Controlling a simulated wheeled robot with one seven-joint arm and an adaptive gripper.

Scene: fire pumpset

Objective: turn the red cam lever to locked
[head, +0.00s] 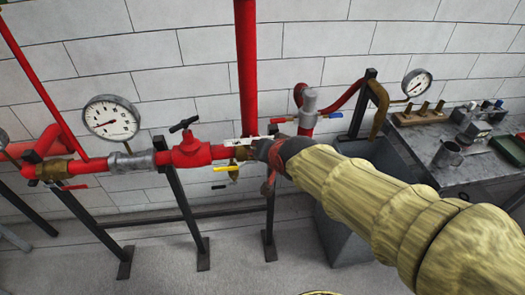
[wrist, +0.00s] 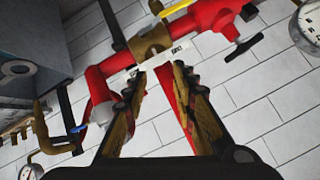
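My gripper (head: 262,148) is at the brass fitting at the right end of the red pipe run in the head view. A white tag with dark print (wrist: 165,58) lies just beyond the fingertips, in front of the brass fitting (wrist: 150,40). I cannot tell whether the fingers touch anything. A small red part (head: 268,185) hangs below my gripper; I cannot tell if it is the cam lever. A red handle (head: 75,187) shows at the far left.
A yellow lever (head: 227,168) sits just left of my gripper. A red valve with a black handle (head: 188,145) and a pressure gauge (head: 111,117) stand farther left. A blue-handled outlet (head: 333,115) and a grey workbench (head: 430,150) are on the right. Dark posts support the pipe.

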